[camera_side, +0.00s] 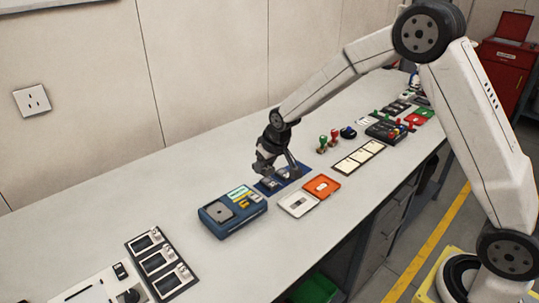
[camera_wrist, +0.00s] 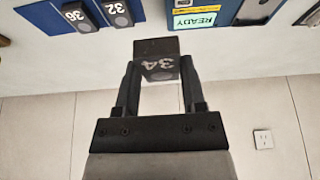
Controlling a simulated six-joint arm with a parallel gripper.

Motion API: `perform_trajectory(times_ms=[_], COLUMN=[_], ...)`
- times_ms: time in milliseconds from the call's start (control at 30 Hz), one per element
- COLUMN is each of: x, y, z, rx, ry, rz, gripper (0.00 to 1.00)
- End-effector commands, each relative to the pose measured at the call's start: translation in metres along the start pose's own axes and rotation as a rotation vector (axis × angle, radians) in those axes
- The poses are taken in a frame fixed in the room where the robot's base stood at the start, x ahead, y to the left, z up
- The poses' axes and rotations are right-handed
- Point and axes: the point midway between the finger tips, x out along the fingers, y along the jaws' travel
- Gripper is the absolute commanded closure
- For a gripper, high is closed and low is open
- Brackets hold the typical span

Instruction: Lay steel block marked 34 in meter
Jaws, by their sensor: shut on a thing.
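My gripper (camera_wrist: 157,74) is shut on a dark steel block (camera_wrist: 155,52) marked 34, with the number facing the wrist camera. In the side view my gripper (camera_side: 270,168) is over the blue block rack (camera_side: 292,178), and the held block is hard to make out there. The meter (camera_side: 234,215) is a blue box with a grey square plate on top and a lit green display. In the wrist view part of the meter (camera_wrist: 237,35) shows at upper right, its display reading READY.
A white tray (camera_side: 298,204) and an orange tray (camera_side: 321,186) lie right of the meter. Stamps (camera_side: 328,143) and a cream-squared strip (camera_side: 358,158) lie farther back. Bench between meter and dials is clear.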

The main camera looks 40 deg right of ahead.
Motion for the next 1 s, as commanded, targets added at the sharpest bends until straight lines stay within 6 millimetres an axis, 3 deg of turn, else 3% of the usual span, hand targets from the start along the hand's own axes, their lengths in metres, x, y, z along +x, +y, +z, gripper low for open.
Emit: perform_trajectory(times_ms=[33,300,500,700,1000], x=[0.002,0.010,0.012,0.012,0.015], y=[-0.017,-0.092,-0.129,-0.141,-0.140], z=[-0.005,-0.020,-0.024,-0.025,-0.024], rx=[-0.007,0.001,0.010,0.018,0.018], ry=[0.002,0.003,0.002,0.002,0.001], rz=[-0.002,0.001,0.005,0.006,0.006], gripper=[1.00,1.00,1.00,1.00,1.00])
